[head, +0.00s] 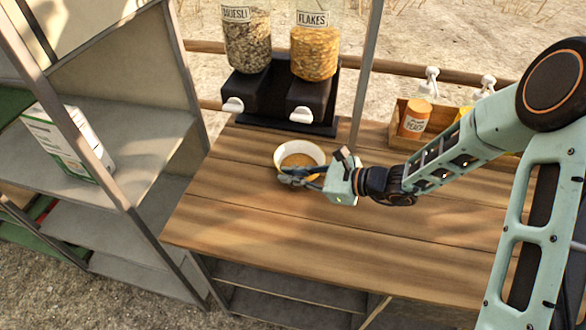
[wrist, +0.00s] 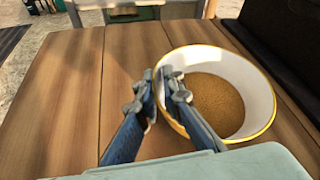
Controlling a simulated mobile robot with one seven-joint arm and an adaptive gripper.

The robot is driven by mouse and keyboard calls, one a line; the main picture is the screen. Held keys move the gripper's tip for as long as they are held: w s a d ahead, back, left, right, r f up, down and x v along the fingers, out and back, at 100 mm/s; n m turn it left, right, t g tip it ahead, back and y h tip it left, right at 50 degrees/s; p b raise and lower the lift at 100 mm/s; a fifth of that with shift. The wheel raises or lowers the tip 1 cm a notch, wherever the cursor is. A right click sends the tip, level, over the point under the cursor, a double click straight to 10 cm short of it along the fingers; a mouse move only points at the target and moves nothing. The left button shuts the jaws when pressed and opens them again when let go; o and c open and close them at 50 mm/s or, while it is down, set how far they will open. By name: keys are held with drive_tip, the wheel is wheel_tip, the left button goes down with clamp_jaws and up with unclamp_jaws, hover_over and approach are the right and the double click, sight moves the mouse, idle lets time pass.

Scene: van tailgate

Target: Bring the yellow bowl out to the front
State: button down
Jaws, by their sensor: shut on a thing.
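The yellow bowl (head: 283,153) is white inside with a yellow rim and outside, and holds brown, grainy contents. It is upright at the wooden tabletop, in front of the cereal dispensers; I cannot tell whether it is slightly lifted. My gripper (head: 289,176) reaches it from the right in the head view and is shut on its near wall. In the wrist view, the bowl (wrist: 264,97) is at the right, and my gripper (wrist: 160,88) has one finger inside the rim and one outside. The fingers hide part of the near wall.
Muesli (head: 247,45) and flakes (head: 315,50) dispensers stand on a black base (head: 284,118) behind the bowl. A post (head: 366,75) rises at the back edge. A wooden box (head: 399,139) with bottles is behind my arm. Grey shelves (head: 135,148) stand left. The front tabletop (head: 290,230) is clear.

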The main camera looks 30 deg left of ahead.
drive_tip(key=shift+s+d+b, duration=0.5)
drive_tip(key=shift+s, duration=1.15)
drive_tip(key=shift+s+d+b, duration=0.5)
drive_tip(key=shift+s+d, duration=0.05)
drive_tip(key=shift+s, duration=1.1)
drive_tip(key=shift+s+d+b, duration=0.5)
drive_tip(key=shift+s, duration=1.15)
drive_tip(key=c, duration=2)
unclamp_jaws()
